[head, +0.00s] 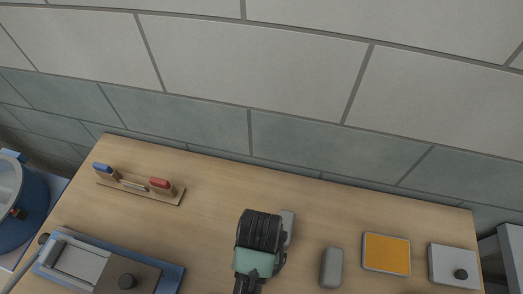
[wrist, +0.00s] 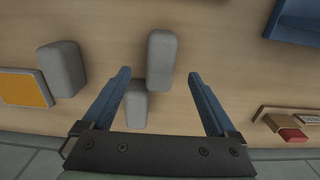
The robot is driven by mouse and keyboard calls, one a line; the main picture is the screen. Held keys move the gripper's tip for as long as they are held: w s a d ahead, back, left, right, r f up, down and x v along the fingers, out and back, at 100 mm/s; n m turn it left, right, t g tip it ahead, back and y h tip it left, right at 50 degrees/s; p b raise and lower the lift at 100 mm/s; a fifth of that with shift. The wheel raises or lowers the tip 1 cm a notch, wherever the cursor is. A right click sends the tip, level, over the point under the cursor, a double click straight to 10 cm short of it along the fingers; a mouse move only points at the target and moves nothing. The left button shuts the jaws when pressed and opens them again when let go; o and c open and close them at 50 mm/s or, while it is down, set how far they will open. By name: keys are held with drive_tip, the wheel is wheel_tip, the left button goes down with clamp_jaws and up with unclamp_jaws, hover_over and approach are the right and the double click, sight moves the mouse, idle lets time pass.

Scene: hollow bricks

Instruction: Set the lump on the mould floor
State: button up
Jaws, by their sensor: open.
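Three grey rounded lumps lie on the bench in the wrist view. One lump (wrist: 161,60) lies between and beyond my fingertips; it is hidden by my arm in the head view. A second lump (wrist: 135,105) lies closer to the wall, by my left finger; it partly shows in the head view (head: 288,223). A third lump (wrist: 62,68) lies apart, also in the head view (head: 331,267). My gripper (wrist: 160,75) is open, blue fingers apart, holding nothing. What seems to be the mould (head: 75,263), a grey frame on a blue base, is at front left.
An orange pad (head: 387,253) and a grey plate with a black knob (head: 455,265) lie at right. A wooden board with blue and red grips (head: 140,185) lies at back left. A blue tub (head: 20,205) stands beyond the left edge. A block wall closes the back.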

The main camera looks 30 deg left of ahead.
drive_tip(key=shift+w+a+f+p, duration=0.1)
drive_tip(key=shift+f+p, duration=0.2)
drive_tip(key=shift+f, duration=1.4)
drive_tip(key=shift+w+a+f+p, duration=0.1)
drive_tip(key=shift+f+p, duration=0.15)
drive_tip(key=shift+f, duration=1.45)
clamp_jaws()
